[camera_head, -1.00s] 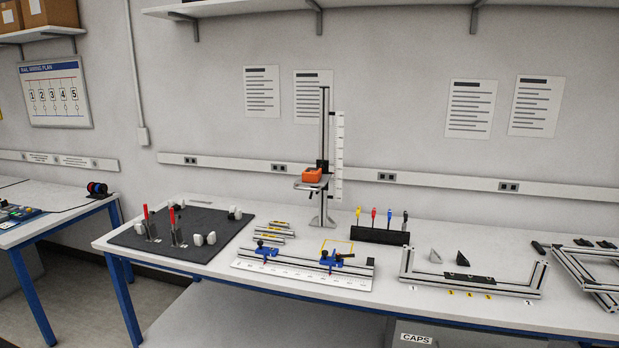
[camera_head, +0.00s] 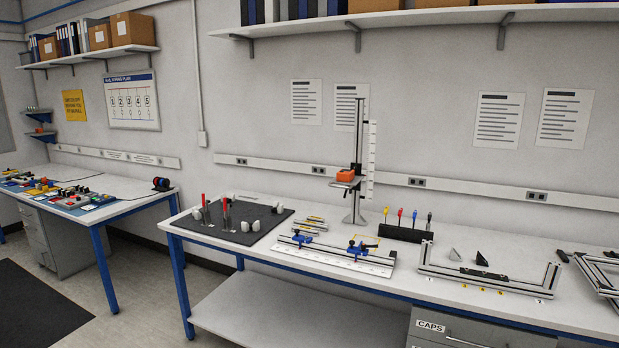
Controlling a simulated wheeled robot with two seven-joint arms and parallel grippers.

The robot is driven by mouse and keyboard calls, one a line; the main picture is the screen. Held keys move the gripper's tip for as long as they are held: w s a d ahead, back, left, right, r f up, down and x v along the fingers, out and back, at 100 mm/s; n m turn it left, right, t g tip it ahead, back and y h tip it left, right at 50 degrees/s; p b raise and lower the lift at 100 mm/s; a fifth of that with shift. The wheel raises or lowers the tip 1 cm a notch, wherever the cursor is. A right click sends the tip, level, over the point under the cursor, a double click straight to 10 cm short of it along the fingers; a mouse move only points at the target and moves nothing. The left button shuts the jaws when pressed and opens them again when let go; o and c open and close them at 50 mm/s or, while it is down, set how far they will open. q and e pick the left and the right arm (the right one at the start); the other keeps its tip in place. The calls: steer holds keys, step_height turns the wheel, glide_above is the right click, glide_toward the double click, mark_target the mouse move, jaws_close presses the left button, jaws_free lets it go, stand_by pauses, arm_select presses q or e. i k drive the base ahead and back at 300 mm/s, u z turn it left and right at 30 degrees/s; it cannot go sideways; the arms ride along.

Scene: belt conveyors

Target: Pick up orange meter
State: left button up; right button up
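The orange meter (camera_head: 346,176) sits on the small platform of a vertical stand (camera_head: 358,165) at the back of the white workbench. A white scale strip runs up the stand's right side. A second small orange object (camera_head: 39,130) is on a blue wall shelf at the far left; it is too small to identify. Neither of my grippers is in view.
The white workbench (camera_head: 240,262) has a black mat with clamps (camera_head: 240,238), a ruled fixture (camera_head: 335,258), a screwdriver rack (camera_head: 405,233) and aluminium frames (camera_head: 480,284). Another bench (camera_head: 130,206) stands left. Floor (camera_head: 130,290) is open between and before them.

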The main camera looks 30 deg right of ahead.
mark_target(346, 175)
steer(key=u, duration=0.55)
steer(key=i, duration=1.15)
steer(key=z, duration=0.5)
steer(key=i, duration=0.9)
steer(key=z, duration=0.95)
